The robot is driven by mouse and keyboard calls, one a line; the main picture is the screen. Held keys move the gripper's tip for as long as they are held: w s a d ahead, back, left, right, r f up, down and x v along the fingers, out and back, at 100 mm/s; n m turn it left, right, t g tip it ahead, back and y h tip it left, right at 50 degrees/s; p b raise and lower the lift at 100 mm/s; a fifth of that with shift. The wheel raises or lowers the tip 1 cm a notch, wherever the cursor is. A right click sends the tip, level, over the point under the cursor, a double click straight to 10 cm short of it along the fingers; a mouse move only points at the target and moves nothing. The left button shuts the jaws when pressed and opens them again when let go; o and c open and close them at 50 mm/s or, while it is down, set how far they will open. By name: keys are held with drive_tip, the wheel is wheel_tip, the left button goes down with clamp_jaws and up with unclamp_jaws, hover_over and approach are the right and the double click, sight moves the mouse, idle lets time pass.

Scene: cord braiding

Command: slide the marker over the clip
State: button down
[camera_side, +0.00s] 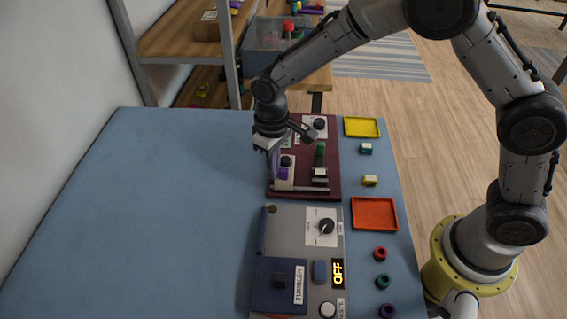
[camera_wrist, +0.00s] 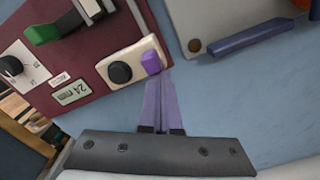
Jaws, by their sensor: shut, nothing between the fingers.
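The maroon board (camera_side: 330,157) carries a cream plate (camera_wrist: 131,62) with a black round knob (camera_wrist: 120,72) and a small purple block (camera_wrist: 152,62). I cannot tell for sure which part is the marker; the purple block may be it. A green clip-like part (camera_wrist: 42,34) lies at the upper left in the wrist view, and it also shows in the side view (camera_side: 320,148). My gripper (camera_wrist: 162,78) is shut and empty, with its purple fingers pointing down beside the purple block, close to the board's edge. In the side view my gripper (camera_side: 273,170) stands at the board's left edge.
A grey panel (camera_side: 280,225) with a dial, a TUMBLER block and an OFF display lies just in front of the board. A yellow tray (camera_side: 362,127), an orange tray (camera_side: 374,213) and several small rings stand to the right. The blue table is clear on the left.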

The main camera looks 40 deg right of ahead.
drive_tip(key=shift+s+d, duration=3)
drive_tip(key=shift+s, duration=0.05)
drive_tip(key=shift+w+a, duration=0.1)
drive_tip(key=shift+w+a, duration=0.35)
drive_tip(key=shift+r, duration=0.2)
wheel_tip(320, 180, up, 11)
drive_tip(key=shift+f, duration=0.2)
idle(0.4)
